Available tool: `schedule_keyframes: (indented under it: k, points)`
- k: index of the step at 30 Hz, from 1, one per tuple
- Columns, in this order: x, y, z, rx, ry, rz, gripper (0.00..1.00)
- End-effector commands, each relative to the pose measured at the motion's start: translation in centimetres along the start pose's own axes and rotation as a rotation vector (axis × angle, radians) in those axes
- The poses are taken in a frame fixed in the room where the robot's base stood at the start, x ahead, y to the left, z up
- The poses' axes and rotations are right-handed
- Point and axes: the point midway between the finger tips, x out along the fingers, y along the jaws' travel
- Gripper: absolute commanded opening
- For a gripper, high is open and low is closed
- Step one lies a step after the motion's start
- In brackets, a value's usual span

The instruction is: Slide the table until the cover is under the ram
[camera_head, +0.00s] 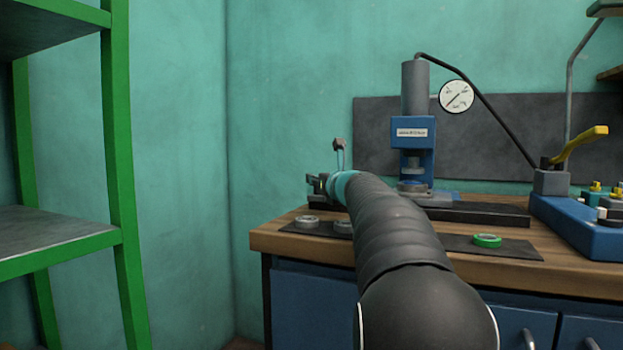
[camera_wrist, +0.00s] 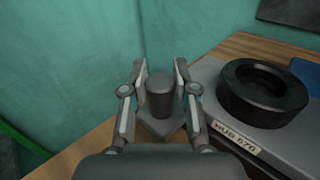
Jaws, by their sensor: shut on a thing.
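My gripper (camera_wrist: 161,68) has its two fingers on either side of a dark upright knob (camera_wrist: 159,98) and is shut on it. The knob stands on a small grey block at the end of the grey sliding table (camera_wrist: 240,138), which bears a label. A thick black ring (camera_wrist: 262,93) sits on the table, right of the knob; I cannot tell whether it is the cover. In the head view, the blue press (camera_head: 413,132) stands at the back of the bench, with its ram (camera_head: 413,161) above a round grey piece (camera_head: 412,186). My arm hides most of the gripper there.
A wooden bench (camera_head: 290,243) carries a dark mat with grey rings (camera_head: 306,222) and a green ring (camera_head: 487,240). A blue pump with a yellow lever (camera_head: 580,143) stands at right. A gauge (camera_head: 456,96) hangs behind. Green shelving (camera_head: 118,150) stands at left.

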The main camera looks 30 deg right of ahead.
Motion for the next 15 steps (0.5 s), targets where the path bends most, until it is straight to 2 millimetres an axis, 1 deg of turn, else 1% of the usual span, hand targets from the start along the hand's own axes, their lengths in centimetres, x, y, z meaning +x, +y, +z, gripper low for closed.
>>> schedule_keyframes:
  k: [11, 12, 14, 15]
  points:
    - [0.24, 0.34, 0.15, 0.0, -0.003, 0.003, 0.0]
    - [0.25, 0.39, 0.15, 0.0, -0.003, 0.004, 0.36]
    - [0.26, 0.42, 0.15, 0.0, -0.002, 0.004, 0.51]
    - [0.24, 0.38, 0.14, 0.0, -0.002, 0.004, 0.55]
